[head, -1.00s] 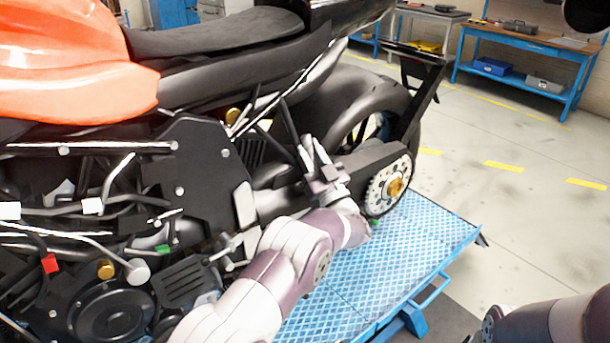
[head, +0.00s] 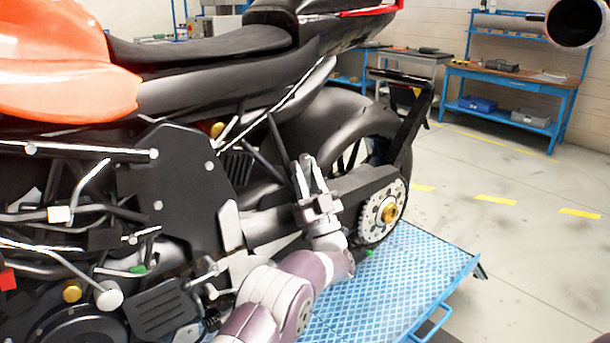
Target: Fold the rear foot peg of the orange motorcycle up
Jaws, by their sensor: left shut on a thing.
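The orange motorcycle (head: 70,75) stands side-on, its tail to the right. My left gripper (head: 311,168) is beside the swingarm, left of the rear sprocket (head: 389,211), with its fingers pointing up. The fingers are close together and shut on the rear foot peg, which they hide almost fully. A dark strut (head: 281,142) runs down from under the seat to just left of the fingers. My right gripper is out of the picture.
A blue workbench (head: 520,78) is at the back right. A grey tube with a dark round end (head: 577,24) is at the top right. The floor (head: 510,235) to the right is clear.

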